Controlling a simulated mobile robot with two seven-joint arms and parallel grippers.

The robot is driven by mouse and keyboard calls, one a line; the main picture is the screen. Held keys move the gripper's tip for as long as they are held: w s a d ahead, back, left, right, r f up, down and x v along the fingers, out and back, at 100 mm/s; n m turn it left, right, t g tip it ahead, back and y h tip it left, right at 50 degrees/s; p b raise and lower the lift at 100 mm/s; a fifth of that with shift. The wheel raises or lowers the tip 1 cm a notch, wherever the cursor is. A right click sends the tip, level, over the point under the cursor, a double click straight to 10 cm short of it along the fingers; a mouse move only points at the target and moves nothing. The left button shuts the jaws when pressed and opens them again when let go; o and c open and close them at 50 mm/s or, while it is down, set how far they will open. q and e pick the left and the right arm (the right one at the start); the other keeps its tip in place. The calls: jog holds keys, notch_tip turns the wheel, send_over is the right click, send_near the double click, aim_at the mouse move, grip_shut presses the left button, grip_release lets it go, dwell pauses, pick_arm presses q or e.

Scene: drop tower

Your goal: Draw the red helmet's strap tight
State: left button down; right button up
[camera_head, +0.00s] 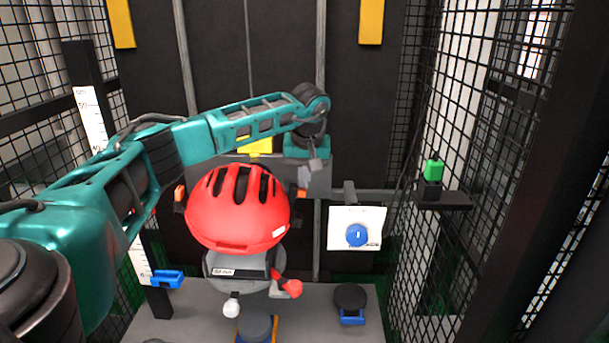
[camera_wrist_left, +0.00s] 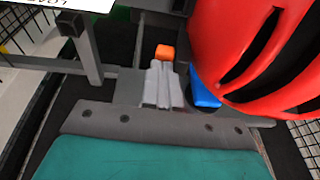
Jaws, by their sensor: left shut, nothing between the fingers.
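The red helmet (camera_head: 238,210) sits upright on a grey stand (camera_head: 222,268) in the middle of the head view. Its shell also fills the upper right of the left wrist view (camera_wrist_left: 262,50). My left gripper (camera_head: 305,174) reaches down just right of the helmet, its fingers shut and empty. In the left wrist view its fingers (camera_wrist_left: 161,68) lie together. An orange tab (camera_head: 302,193) is just past the fingertips; it also shows in the wrist view (camera_wrist_left: 165,52). I cannot tell whether they touch. No strap can be made out clearly. My right gripper is not in view.
An orange piece (camera_head: 179,192) shows left of the helmet. A red-ended lever (camera_head: 291,288) and a white knob (camera_head: 231,309) are below it. A white panel with a blue knob (camera_head: 357,235) and a green-topped box (camera_head: 432,172) are to the right. Mesh walls enclose both sides.

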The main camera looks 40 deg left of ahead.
aim_at(301, 191)
pick_arm(q)
jog(key=f, duration=0.4)
jog(key=shift+s+a+b, duration=0.25)
jog(key=shift+a+b, duration=0.05)
jog(key=shift+r, duration=0.1)
jog(key=v, duration=1.3)
jog(key=shift+s+d, duration=0.1)
